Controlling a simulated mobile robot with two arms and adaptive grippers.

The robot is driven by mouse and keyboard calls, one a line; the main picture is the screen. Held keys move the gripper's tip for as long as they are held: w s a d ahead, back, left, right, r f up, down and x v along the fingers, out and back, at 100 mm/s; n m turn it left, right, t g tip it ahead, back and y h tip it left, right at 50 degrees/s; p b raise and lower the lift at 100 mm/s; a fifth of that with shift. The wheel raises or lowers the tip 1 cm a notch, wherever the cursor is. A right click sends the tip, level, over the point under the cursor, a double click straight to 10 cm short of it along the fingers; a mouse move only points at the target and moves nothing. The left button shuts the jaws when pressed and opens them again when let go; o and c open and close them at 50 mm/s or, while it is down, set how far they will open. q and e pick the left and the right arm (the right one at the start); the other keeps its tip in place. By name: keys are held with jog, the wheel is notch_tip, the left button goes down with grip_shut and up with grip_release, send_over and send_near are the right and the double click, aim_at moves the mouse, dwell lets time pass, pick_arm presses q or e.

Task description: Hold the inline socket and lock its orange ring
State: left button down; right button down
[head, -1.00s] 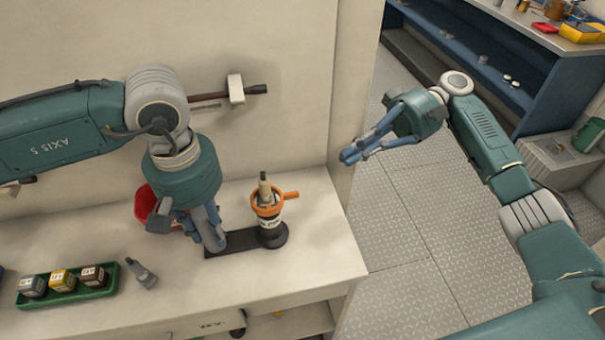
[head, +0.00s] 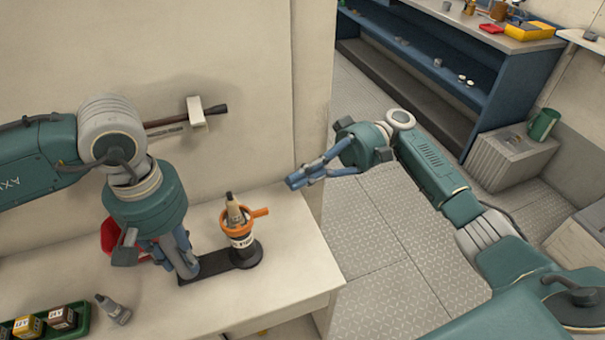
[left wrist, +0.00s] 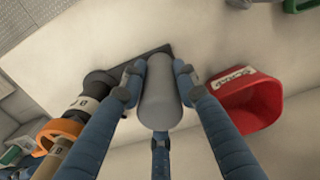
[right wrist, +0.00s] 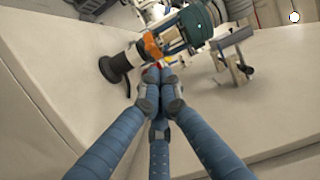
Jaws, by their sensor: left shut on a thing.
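The inline socket (head: 241,242) stands upright at the right end of a black base plate (head: 218,266). It has a pale label band and a round black foot. The orange ring (head: 236,224) sits around its top with a lever pointing right; a grey-beige plug (head: 234,207) rises from it. My left gripper (head: 186,268) is shut on a grey cylinder (left wrist: 158,95) at the plate's other end, beside the socket. My right gripper (head: 294,181) is empty, fingertips together, right of the ring and apart from it. The ring also shows in the right wrist view (right wrist: 151,45).
A red bin (left wrist: 250,102) stands beside my left gripper. A green tray (head: 78,329) with several small labelled boxes and a grey nozzle-like piece (head: 113,309) lie to the left. A bar in a white wall bracket (head: 196,112) is behind. The counter right of the socket is clear.

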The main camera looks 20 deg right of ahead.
jog(key=x, duration=0.6)
jog(key=shift+a, duration=0.3)
jog(key=shift+s+d+f+m+t+y, duration=0.15)
jog(key=shift+s+m+t, duration=0.15)
jog(key=shift+m+t, duration=0.3)
jog(key=shift+s+d+r+m+t+y, duration=0.15)
jog(key=shift+s+m+t, duration=0.2)
jog(key=shift+t, duration=0.45)
